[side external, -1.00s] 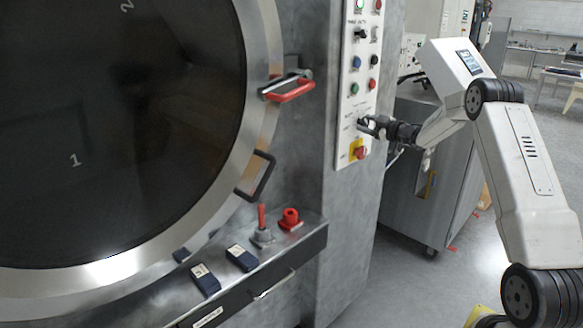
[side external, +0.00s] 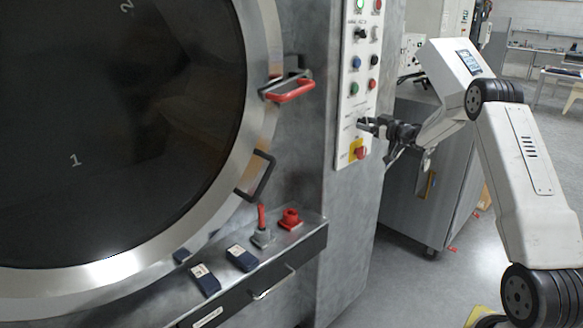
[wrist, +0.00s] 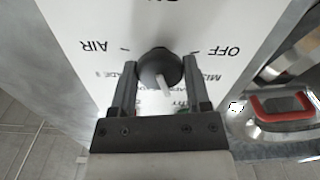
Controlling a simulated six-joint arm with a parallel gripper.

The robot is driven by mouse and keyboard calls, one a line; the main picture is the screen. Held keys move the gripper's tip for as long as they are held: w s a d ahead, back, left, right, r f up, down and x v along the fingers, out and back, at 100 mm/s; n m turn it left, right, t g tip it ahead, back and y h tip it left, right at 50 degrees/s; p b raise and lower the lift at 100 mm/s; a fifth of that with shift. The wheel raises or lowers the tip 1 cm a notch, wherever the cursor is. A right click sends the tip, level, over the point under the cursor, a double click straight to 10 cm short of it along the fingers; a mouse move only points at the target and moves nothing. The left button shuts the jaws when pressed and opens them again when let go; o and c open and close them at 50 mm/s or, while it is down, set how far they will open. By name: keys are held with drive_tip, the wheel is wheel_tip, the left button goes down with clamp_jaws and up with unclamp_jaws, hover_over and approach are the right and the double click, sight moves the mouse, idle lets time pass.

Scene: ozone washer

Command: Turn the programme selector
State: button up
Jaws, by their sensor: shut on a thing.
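The programme selector (wrist: 152,66) is a round black knob with a white pointer on the white control panel (side external: 346,100). In the wrist view the knob sits between the two dark fingers of my gripper (wrist: 160,78), which is shut on it. The pointer points down the picture, slightly right, towards the gripper's palm. Upside-down labels ring the knob, with AIR at upper left and OFF at upper right; lower labels are partly hidden by the fingers. In the side view my gripper (side external: 366,124) meets the panel's lower part and the knob is too small to make out.
A red knob on a yellow plate (side external: 358,151) sits just below my gripper. Several coloured buttons and switches are above it. The round door with a red handle (side external: 291,91) is to the left. A ledge with red controls (side external: 290,219) juts out below.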

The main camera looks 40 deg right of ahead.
drive_tip(key=o, duration=1.3)
drive_tip(key=shift+s, duration=0.15)
drive_tip(key=shift+s, duration=3.8)
drive_tip(key=shift+w+a, duration=0.1)
